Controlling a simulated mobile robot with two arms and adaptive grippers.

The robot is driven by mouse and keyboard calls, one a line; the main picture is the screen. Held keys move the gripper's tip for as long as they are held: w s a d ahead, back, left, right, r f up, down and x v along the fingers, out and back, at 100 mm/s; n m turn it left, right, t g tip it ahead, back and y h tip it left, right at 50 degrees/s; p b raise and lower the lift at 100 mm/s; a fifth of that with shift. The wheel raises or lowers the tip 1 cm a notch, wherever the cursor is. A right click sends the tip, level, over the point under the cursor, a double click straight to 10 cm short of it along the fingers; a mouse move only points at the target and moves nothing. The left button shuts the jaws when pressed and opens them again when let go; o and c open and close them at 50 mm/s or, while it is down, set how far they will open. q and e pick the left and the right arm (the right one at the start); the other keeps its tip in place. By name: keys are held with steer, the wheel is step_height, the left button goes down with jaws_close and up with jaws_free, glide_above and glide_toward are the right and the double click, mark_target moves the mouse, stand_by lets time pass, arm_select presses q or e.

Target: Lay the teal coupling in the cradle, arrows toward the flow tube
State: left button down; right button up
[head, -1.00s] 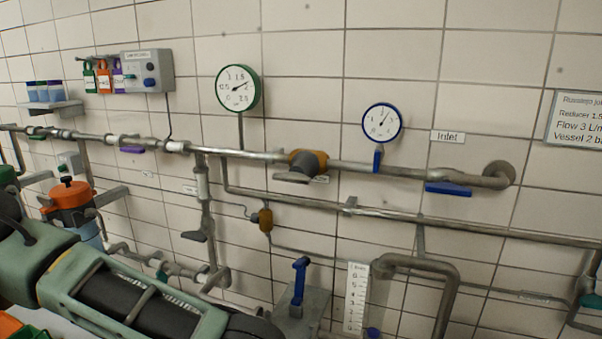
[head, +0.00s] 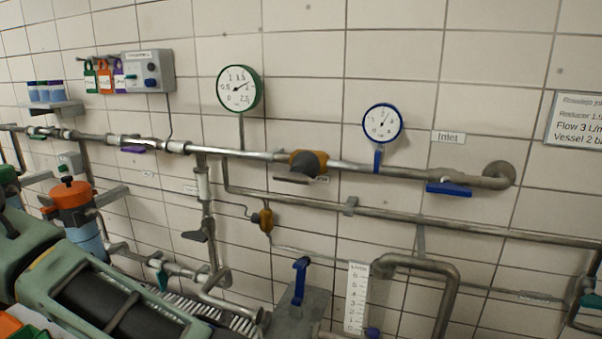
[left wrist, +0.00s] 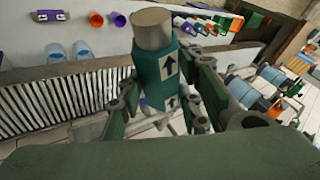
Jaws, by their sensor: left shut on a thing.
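The teal coupling (left wrist: 158,82) stands upright in the left wrist view, with a grey round end at its top. White patches on it carry black arrows pointing up the picture, toward that grey end. My left gripper (left wrist: 160,98) is shut on the coupling, its green fingers on either side. In the head view only my left arm shows at lower left; its gripper and the coupling are out of that frame. My right gripper is in neither view. I cannot make out the cradle or tell which part is the flow tube.
A ribbed grating (left wrist: 50,100) lies left of the coupling in the left wrist view. Pipes with gauges run along the tiled wall (head: 300,60). A blue-handled valve (head: 300,280) and a scale (head: 356,298) stand low at centre. An orange-topped vessel (head: 72,200) stands at left.

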arm_select(q)
steer(key=shift+w+r, duration=0.15)
steer(key=shift+w, duration=0.1)
stand_by(0.3)
steer(key=d+r+m+t+h, duration=0.1)
steer(key=d+r+m+h, duration=0.1)
steer(key=d+r+m, duration=0.3)
steer(key=d+r+m+t+h, duration=0.2)
steer(key=d+m, duration=0.1)
steer(key=d, duration=0.5)
steer(key=w+d+f+m+h, duration=0.3)
steer(key=w+d+f+m, duration=0.1)
steer(key=f+m, duration=0.1)
steer(key=s+a+r+n+g+y, duration=0.1)
steer(key=s+a+r+n+y, duration=0.45)
steer(key=a+r+n, duration=0.35)
steer(key=w+d+n+g+y, duration=0.2)
steer(key=w+d+n, duration=0.2)
steer(key=w+d, duration=0.5)
steer(key=s+a+f+m+h, duration=0.1)
steer(key=f+m+h, duration=0.3)
steer(key=m, duration=0.4)
steer(key=s+a+f+m+t+h, duration=0.1)
steer(key=s+a+f+m+h, duration=0.1)
steer(key=f+m+h, duration=0.3)
steer(key=s+m+h, duration=0.1)
steer(key=m, duration=0.3)
steer(key=shift+s+t, duration=0.25)
steer(key=shift+t, duration=0.05)
steer(key=shift+h, duration=0.25)
